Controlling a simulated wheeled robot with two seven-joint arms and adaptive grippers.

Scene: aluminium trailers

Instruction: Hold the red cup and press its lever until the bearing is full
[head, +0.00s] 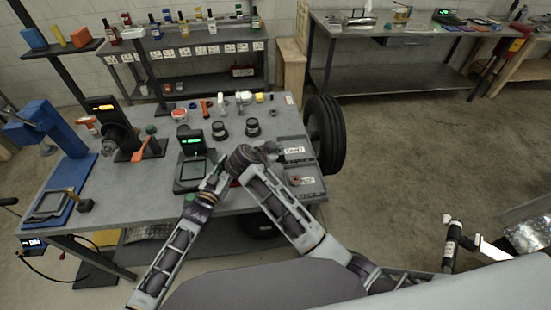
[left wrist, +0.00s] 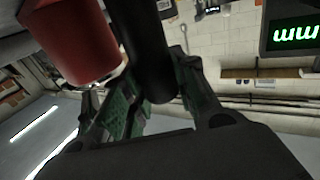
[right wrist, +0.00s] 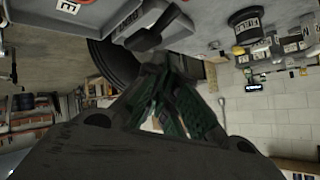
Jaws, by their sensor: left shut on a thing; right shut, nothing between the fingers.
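The red cup (left wrist: 72,42) fills the upper left of the left wrist view, close to my left fingers. In the head view only a small dark red patch of it (head: 236,183) shows beside my arms. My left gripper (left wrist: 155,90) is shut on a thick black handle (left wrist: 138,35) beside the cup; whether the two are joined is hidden. My right gripper (right wrist: 165,68) is shut and empty. A black lever-like part (right wrist: 155,30) lies just beyond its fingertips; contact cannot be told. In the head view my right gripper (head: 268,148) is over the bench's right part. I cannot make out the bearing.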

